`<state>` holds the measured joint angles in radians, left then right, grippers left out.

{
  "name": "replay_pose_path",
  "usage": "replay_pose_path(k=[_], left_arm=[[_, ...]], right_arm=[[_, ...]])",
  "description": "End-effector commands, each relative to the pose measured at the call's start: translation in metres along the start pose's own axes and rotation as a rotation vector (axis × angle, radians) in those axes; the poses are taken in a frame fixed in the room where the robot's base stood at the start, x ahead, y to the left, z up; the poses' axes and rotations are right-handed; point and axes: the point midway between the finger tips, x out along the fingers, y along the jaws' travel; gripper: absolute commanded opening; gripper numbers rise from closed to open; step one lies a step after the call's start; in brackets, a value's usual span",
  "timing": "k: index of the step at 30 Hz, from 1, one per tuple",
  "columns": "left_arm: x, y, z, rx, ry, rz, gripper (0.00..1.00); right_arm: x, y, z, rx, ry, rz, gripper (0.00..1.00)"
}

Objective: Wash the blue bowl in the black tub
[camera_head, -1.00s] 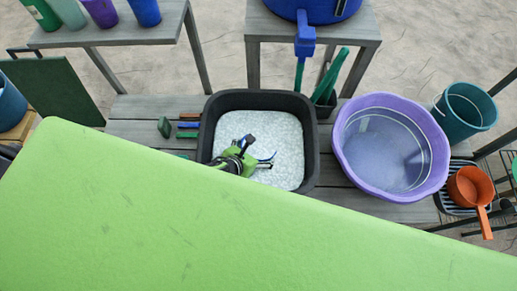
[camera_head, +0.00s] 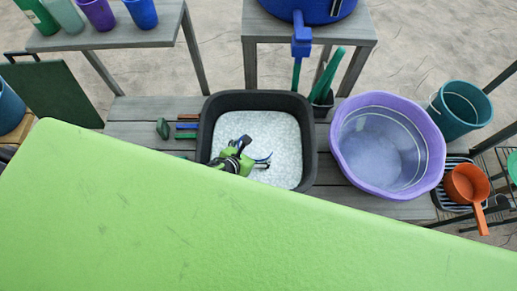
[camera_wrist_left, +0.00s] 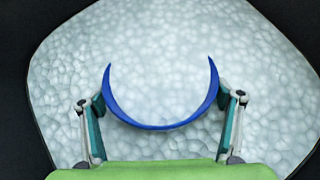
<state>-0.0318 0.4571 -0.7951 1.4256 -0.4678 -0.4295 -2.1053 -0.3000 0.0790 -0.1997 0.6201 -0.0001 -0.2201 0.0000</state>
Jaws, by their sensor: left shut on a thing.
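The black tub (camera_head: 311,150) stands on the grey slatted bench and is filled with white foamy suds (camera_head: 284,133). My left gripper (camera_head: 256,160) is inside the tub's outline, over the suds. The blue bowl (camera_head: 264,159) shows only as a thin blue edge at its fingers. In the left wrist view the bowl (camera_wrist_left: 160,126) is a blue crescent of rim, with the rest hidden under the suds. My left gripper (camera_wrist_left: 161,102) has a finger on each side of the bowl and is shut on it. My right gripper is not in view.
A purple basin (camera_head: 432,150) of water stands right of the tub. A teal bucket (camera_head: 461,105) and an orange dipper (camera_head: 466,184) are further right. Coloured bars (camera_head: 187,126) lie left of the tub. A blue barrel with a tap (camera_head: 301,38) is behind.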

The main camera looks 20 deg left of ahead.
Motion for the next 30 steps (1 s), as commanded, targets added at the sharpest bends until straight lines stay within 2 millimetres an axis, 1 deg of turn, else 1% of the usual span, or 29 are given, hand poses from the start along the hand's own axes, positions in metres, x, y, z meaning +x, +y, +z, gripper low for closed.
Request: replay_pose_path(k=[2,5,14,17,20,30], left_arm=[[-0.002,0.003,-0.001,-0.001,0.000,-0.001,0.60],[-0.001,0.002,-0.001,-0.002,-0.001,-0.002,0.60],[0.007,-0.016,0.008,-0.002,-0.002,-0.002,0.60],[0.008,-0.018,0.009,0.000,-0.001,-0.001,0.60],[0.007,-0.016,0.007,0.000,0.000,0.000,0.60],[-0.002,0.003,-0.001,-0.001,0.000,-0.001,0.60]], right_arm=[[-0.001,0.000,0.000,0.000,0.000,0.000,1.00],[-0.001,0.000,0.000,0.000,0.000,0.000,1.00],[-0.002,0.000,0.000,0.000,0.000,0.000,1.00],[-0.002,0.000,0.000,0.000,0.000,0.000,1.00],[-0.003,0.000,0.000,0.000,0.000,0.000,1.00],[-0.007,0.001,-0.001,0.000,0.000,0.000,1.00]])
